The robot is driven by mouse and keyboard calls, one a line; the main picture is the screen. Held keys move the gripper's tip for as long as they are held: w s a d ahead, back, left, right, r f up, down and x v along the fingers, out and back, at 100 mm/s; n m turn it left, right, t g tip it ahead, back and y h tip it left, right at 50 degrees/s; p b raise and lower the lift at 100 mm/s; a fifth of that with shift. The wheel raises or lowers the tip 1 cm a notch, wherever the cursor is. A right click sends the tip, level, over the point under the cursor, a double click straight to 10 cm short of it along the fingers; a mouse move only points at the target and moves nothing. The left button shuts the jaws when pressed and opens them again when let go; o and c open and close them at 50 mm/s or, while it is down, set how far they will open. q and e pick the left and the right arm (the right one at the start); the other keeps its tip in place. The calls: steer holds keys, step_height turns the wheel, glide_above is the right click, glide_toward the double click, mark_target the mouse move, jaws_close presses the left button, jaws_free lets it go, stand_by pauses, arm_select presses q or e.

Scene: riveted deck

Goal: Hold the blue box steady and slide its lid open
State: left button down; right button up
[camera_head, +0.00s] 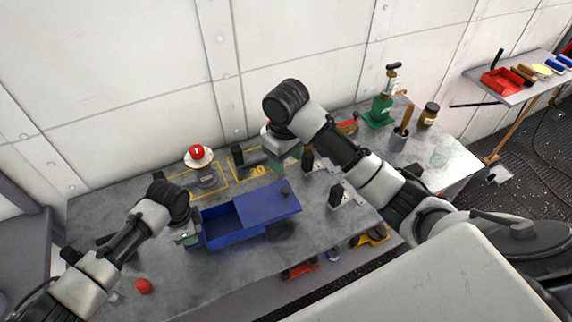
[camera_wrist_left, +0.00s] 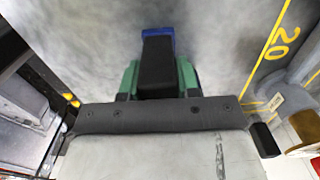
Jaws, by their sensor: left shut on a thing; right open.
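The blue box (camera_head: 225,240) sits on the grey bench. Its flat blue lid (camera_head: 262,206) lies shifted to the right, so the left part of the box is uncovered and its dark inside shows. A small dark knob (camera_head: 286,187) stands near the lid's right end. My left gripper (camera_head: 191,238) is shut on the box's left end wall; in the left wrist view a blue edge (camera_wrist_left: 158,33) shows at its fingertips. My right gripper (camera_head: 287,158) is open above and behind the lid, apart from the knob.
A red button on a grey base (camera_head: 197,154) stands behind the box. A metal clamp (camera_head: 345,196) is right of it, and a red ball (camera_head: 144,286) lies front left.

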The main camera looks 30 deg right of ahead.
stand_by(0.3)
arm_select(q)
steer(key=c, duration=0.7)
jaws_free()
steer(key=shift+c, duration=0.2)
steer(key=shift+r, duration=0.1)
